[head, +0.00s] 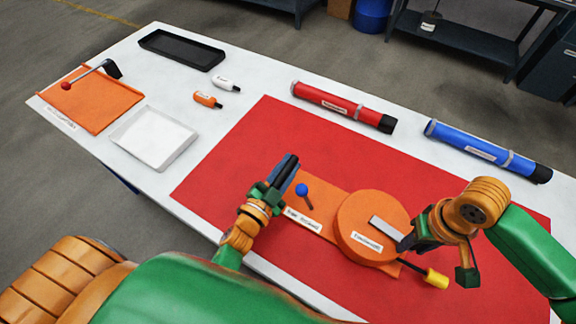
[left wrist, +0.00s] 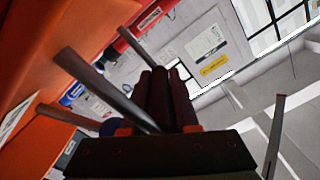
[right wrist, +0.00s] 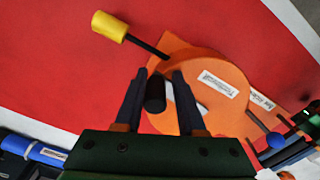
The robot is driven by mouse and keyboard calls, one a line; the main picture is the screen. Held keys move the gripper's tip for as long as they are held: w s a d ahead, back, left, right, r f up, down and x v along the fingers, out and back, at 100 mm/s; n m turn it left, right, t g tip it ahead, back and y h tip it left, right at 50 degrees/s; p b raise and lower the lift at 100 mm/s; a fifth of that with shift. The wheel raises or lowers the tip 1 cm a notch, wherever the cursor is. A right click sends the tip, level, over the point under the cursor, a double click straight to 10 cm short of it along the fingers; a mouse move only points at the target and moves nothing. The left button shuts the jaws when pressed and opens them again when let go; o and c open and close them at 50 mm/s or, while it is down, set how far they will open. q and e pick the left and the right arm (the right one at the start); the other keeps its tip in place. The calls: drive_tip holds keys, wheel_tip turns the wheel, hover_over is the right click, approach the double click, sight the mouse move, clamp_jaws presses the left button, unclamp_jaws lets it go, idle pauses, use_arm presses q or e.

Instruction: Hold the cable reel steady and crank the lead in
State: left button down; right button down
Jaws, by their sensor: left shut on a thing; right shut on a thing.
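The cable reel (head: 362,222) is an orange drum with a white label, on a flat orange base (head: 328,205) on the red mat. A grey crank arm (head: 388,233) lies across its top. My right gripper (head: 408,241) is shut on the crank's black grip (right wrist: 155,95). A short black lead (head: 412,267) with a yellow end (head: 436,278) sticks out at the reel's near right. My left gripper (head: 287,168) is shut at the base's left end, apparently on a grey upright part (left wrist: 105,88); its contact is mostly hidden. A blue-knobbed lever (head: 302,190) stands beside it.
Red (head: 342,106) and blue (head: 487,150) tubes lie beyond the reel. A white tray (head: 117,136), black tray (head: 145,40), orange board (head: 73,113) with a red-knobbed lever, and two small bottles stand at left. The red mat (head: 240,150) is clear left of the reel.

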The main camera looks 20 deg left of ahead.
drive_tip(key=shift+a, duration=0.3)
drive_tip(key=shift+s+a+m, duration=0.3)
drive_tip(key=shift+s+m, duration=0.15)
drive_tip(key=shift+m, duration=0.35)
drive_tip(key=shift+s+a+m, duration=0.35)
drive_tip(key=shift+s+m, duration=0.05)
drive_tip(key=shift+m, duration=0.4)
drive_tip(key=shift+s+a, duration=0.1)
drive_tip(key=shift+r, duration=0.3)
drive_tip(key=shift+c, duration=1.2)
unclamp_jaws()
